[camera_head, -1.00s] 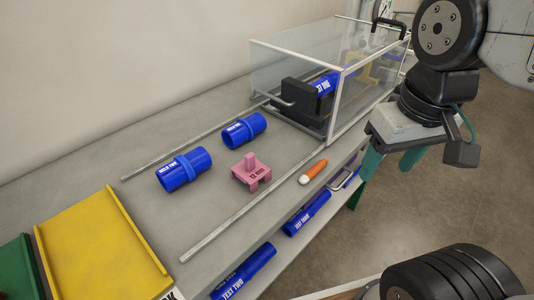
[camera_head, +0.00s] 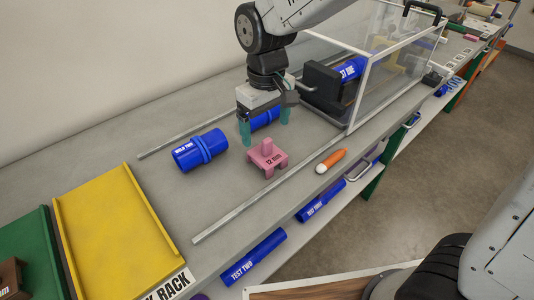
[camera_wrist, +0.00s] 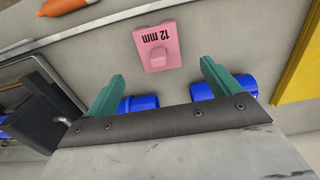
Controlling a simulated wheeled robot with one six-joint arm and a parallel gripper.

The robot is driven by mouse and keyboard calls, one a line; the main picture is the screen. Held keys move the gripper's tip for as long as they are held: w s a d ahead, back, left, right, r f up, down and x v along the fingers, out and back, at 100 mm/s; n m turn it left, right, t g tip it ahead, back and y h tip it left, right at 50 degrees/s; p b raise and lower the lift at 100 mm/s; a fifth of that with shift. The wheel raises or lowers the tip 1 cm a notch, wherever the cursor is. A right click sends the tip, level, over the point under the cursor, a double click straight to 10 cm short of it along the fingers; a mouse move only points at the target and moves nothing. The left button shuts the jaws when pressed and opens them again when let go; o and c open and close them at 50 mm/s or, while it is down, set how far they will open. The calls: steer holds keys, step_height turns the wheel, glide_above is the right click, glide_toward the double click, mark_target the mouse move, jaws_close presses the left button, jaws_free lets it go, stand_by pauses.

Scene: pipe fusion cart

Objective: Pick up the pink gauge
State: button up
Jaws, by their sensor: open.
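The pink gauge (camera_head: 267,158) stands on the grey bench between two metal rails, with its knob upward and a "12 mm" label on its side. My gripper (camera_head: 264,138) is open and empty, with teal fingers pointing down above the bench, behind the gauge in the head view. In the wrist view the gauge (camera_wrist: 156,46) lies ahead of the gap between the fingertips (camera_wrist: 162,72), apart from both. Nothing is held. The gauge is not hidden in either view.
A blue coupling (camera_head: 200,150) lies left of the gauge, and another blue pipe (camera_head: 265,119) is partly behind my fingers. An orange marker (camera_head: 331,160) lies to the right. The clear-walled box (camera_head: 357,95) stands behind. A yellow tray (camera_head: 115,235) is at left.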

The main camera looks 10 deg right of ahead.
mark_target(267, 140)
step_height(267, 140, down, 7)
steer(key=shift+d+f, duration=0.1)
steer(key=c, duration=1.1)
